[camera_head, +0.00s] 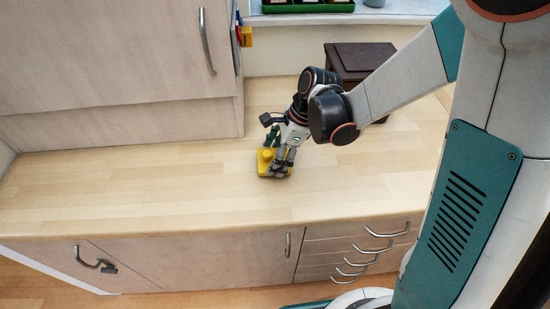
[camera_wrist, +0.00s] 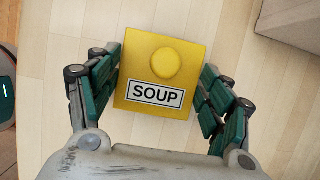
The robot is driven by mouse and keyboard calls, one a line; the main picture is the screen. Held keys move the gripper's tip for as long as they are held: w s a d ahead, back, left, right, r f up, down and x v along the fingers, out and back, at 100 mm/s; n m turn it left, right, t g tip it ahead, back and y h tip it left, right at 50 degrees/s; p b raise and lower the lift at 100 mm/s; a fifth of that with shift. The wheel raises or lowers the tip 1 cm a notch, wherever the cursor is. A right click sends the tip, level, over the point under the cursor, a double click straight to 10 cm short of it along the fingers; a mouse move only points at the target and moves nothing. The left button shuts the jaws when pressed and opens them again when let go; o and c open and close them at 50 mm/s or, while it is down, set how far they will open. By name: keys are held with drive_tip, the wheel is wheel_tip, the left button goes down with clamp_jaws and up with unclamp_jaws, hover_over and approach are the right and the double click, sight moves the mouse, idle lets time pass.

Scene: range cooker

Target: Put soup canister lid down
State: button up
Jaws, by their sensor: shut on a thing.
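The soup canister lid (camera_wrist: 142,60) is a yellow square with a round yellow knob and a white label reading SOUP. In the wrist view it lies between the two green-padded fingers of my gripper (camera_wrist: 160,98), which is shut on it from both sides. In the head view the yellow lid (camera_head: 264,165) is at my gripper (camera_head: 277,164), low over the wooden counter (camera_head: 150,185). I cannot tell whether the lid touches the counter. My gripper hides part of the lid in the head view.
A dark brown box (camera_head: 362,62) stands at the back of the counter, behind my arm. A pale cabinet (camera_head: 110,60) rises at the back left. The counter is clear to the left and right of the lid. Drawers (camera_head: 345,250) are below its front edge.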

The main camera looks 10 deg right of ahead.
drive_tip(key=shift+f, duration=0.35)
drive_tip(key=shift+f, duration=0.2)
drive_tip(key=o, duration=1)
drive_tip(key=shift+c, duration=0.2)
drive_tip(key=shift+r, duration=0.1)
